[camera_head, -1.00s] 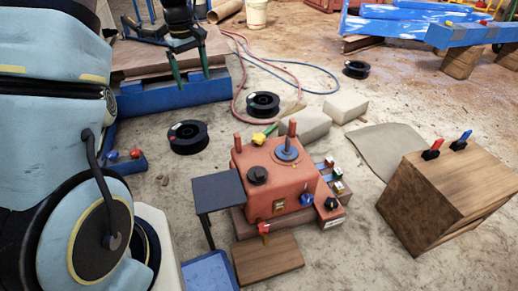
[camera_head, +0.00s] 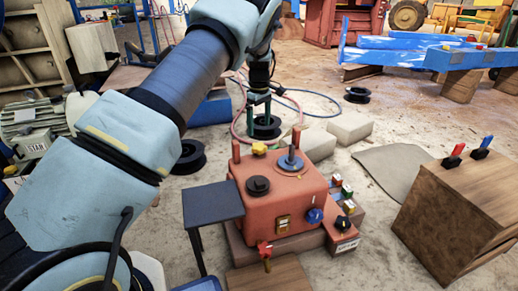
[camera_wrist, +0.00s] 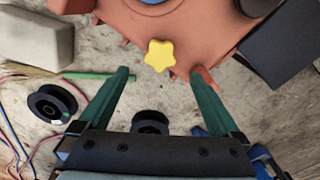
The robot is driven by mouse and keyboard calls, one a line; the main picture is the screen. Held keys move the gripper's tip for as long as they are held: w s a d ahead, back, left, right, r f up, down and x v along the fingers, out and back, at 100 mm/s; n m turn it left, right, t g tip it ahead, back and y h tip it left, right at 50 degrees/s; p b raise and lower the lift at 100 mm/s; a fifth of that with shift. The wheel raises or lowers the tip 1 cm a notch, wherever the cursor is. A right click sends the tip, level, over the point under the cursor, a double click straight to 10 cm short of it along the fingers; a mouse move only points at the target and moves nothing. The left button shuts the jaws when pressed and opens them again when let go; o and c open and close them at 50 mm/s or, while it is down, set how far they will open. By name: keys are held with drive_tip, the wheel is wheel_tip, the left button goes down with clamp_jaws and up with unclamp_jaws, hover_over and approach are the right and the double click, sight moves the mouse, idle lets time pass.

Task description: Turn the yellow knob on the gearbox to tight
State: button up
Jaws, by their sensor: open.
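The yellow star-shaped knob (camera_head: 259,148) sits at the back of the red gearbox (camera_head: 262,205), between two red posts. In the wrist view the yellow knob (camera_wrist: 159,55) lies just beyond and roughly centred between my fingertips. My gripper (camera_head: 260,110) is above and behind the gearbox, with its green fingers pointing down. In the wrist view my gripper (camera_wrist: 160,75) is open with nothing between the fingers. A thin green bar (camera_wrist: 95,76) lies left of the knob, partly behind my left finger. No tight marking is readable.
A red post (camera_wrist: 203,78) stands close to my right finger. A dark side table (camera_head: 212,203) adjoins the gearbox. Blue (camera_head: 314,215) and black knobs are on its front. Black spools (camera_head: 187,157) and pale blocks (camera_head: 350,126) lie behind. A wooden crate (camera_head: 455,205) is at right.

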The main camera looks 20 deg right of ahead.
sight(259, 147)
wheel_tip(259, 147, down, 9)
drive_tip(key=b, duration=0.2)
drive_tip(key=shift+b, duration=0.3)
drive_tip(key=shift+c, duration=0.2)
drive_tip(key=shift+r, duration=0.1)
drive_tip(key=c, duration=1.3)
drive_tip(key=shift+c, duration=0.2)
drive_tip(key=shift+p, duration=0.3)
